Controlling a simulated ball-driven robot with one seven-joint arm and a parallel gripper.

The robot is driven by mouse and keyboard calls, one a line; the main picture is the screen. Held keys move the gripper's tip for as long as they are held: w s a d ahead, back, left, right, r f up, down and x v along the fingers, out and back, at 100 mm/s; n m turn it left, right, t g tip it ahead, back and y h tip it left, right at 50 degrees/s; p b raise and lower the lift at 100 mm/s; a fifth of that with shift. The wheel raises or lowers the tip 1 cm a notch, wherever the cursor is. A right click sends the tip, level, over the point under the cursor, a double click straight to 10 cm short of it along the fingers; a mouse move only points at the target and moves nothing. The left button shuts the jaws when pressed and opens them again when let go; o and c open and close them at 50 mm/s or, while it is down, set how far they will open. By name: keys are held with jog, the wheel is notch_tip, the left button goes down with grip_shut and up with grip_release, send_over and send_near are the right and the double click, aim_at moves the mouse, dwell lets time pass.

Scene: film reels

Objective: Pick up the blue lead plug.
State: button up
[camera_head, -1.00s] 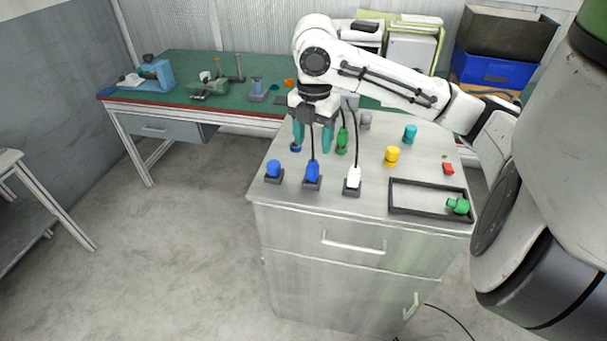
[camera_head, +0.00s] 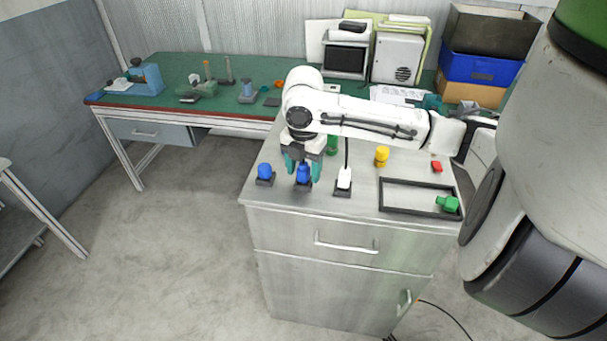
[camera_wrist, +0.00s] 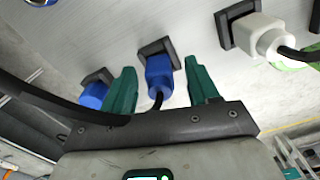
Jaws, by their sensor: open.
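The blue lead plug (camera_head: 303,173) stands in a dark square base on the cabinet top. It is the middle of the front row of plugs. In the wrist view the blue plug (camera_wrist: 159,78), with its black lead, sits between the two teal fingers. My gripper (camera_head: 302,170) is open and points down around it, one finger on each side. In the wrist view the gripper (camera_wrist: 163,88) shows a gap on both sides of the plug, wider on the right. I cannot tell exactly how deep the fingertips reach.
A blue capped piece (camera_head: 265,173) stands close to the left, and a white plug (camera_head: 344,179) with a lead to the right. A black tray (camera_head: 402,213) holds a green piece (camera_head: 447,203). A yellow piece (camera_head: 382,156) and a red one (camera_head: 437,166) stand behind.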

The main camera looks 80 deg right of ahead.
jog(key=c, duration=1.1)
jog(key=shift+o, duration=0.2)
jog(key=shift+r, duration=0.15)
